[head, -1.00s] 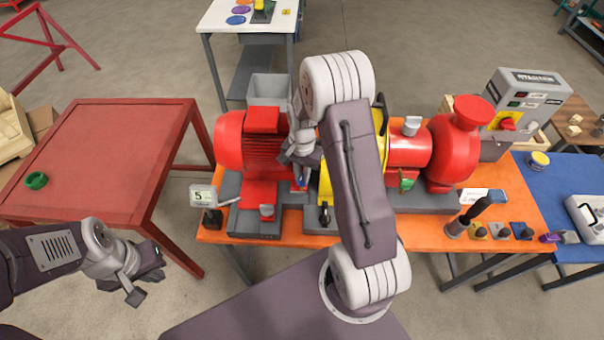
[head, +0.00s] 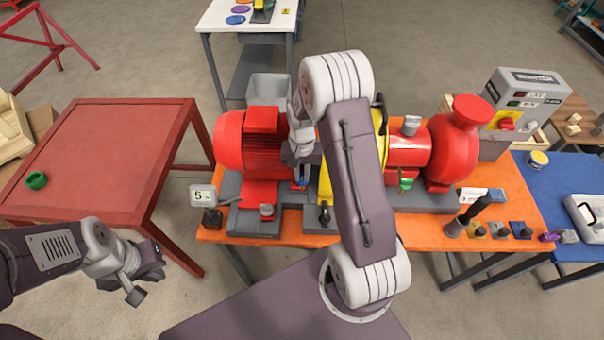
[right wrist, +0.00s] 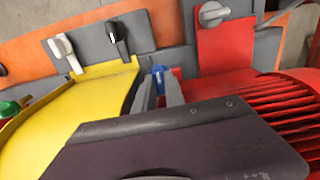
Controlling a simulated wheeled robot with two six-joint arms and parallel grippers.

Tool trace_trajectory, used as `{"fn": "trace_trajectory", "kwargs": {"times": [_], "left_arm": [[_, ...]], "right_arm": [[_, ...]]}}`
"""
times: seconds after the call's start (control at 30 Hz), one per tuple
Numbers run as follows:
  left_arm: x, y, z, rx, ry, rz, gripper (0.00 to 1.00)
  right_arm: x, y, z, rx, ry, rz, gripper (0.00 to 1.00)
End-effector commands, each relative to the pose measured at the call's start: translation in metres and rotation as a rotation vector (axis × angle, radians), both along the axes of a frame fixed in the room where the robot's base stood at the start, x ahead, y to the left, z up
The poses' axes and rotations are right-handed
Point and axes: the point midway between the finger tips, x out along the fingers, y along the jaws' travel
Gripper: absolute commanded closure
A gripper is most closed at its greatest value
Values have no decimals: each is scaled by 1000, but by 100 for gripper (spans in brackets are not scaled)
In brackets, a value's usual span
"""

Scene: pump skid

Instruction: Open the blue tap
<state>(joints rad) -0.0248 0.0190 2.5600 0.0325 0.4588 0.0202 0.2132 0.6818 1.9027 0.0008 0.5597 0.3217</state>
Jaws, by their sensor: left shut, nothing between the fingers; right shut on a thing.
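The blue tap (head: 301,186) sits low between the red motor and the yellow guard, mostly hidden by my right gripper in the head view. A small blue part of the tap (right wrist: 159,71) shows between the fingertips in the right wrist view. My right gripper (head: 301,181) reaches down over it; its two grey fingers (right wrist: 159,84) are shut on the blue tap, one on each side. How far the tap is turned cannot be told. My left gripper (head: 146,285) is shut and empty, beside the red table at lower left.
The red motor (head: 230,140) and yellow guard (right wrist: 85,100) stand close on either side. A black-handled lever (right wrist: 118,40), a white-handled lever (right wrist: 66,55) and a grey knob (right wrist: 213,14) are nearby.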

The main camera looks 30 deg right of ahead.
Motion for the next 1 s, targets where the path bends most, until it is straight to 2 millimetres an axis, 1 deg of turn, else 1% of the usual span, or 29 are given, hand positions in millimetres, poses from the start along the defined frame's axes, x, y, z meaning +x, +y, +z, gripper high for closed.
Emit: {"fn": "trace_trajectory", "kwargs": {"times": [0.03, 0.17, 0.2, 0.47, 0.57, 0.67, 0.83, 0.9, 1.0], "left_arm": [[0, 0, 1, 0, 0, 0, 100], [0, 0, 0, 0, 0, 0, 100], [0, 0, 0, 0, 0, 0, 100], [0, 0, 0, 0, 0, 0, 100], [0, 0, -2, 0, 0, 0, 100], [0, 0, -8, 0, 0, 0, 100], [0, 0, -15, 0, 0, 0, 100], [0, 0, -16, 0, 0, 0, 100], [0, 0, -17, 0, 0, 0, 100]], "right_arm": [[4, -1, 3, -4, -13, 3, 100], [4, -2, 3, -4, -13, 4, 100], [4, -2, 3, -4, -13, 3, 76], [2, -1, 1, -3, -7, 2, 76], [3, -1, 7, -2, -8, 1, 76], [3, -1, 25, -3, -13, 1, 76], [4, -1, 63, -3, -13, 2, 76], [3, -2, 75, -4, -12, 2, 76], [3, -2, 87, -3, -11, 2, 76]]}}
